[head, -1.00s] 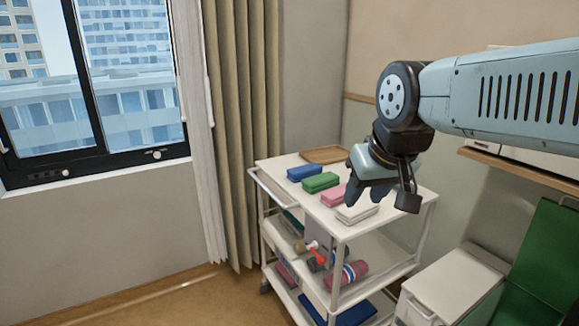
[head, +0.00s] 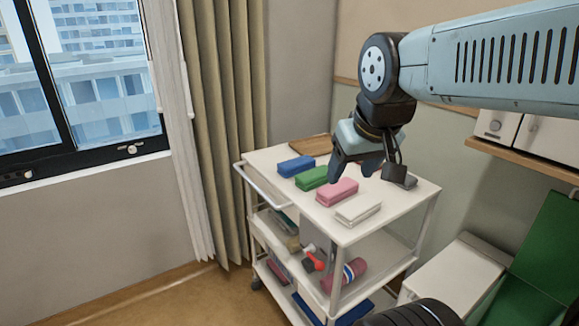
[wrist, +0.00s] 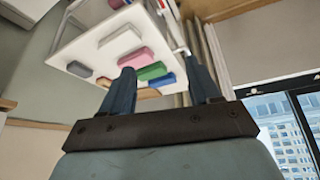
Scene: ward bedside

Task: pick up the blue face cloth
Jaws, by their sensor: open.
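The blue face cloth (head: 296,166) is a folded block on the top shelf of the white trolley, at the left end of a row of cloths. It also shows in the wrist view (wrist: 163,79), beyond the green cloth. My gripper (head: 353,173) is open and empty above the trolley top, to the right of the blue cloth and apart from it. In the wrist view my two fingers (wrist: 160,68) are spread, with the green and blue cloths seen between them.
A green cloth (head: 311,177), pink cloth (head: 337,192), white cloth (head: 358,209) and grey cloth (head: 408,182) share the trolley top (head: 300,208). A brown tray (head: 308,145) lies behind the blue cloth. Lower shelves hold rolled items. A white cabinet (head: 455,275) stands at right.

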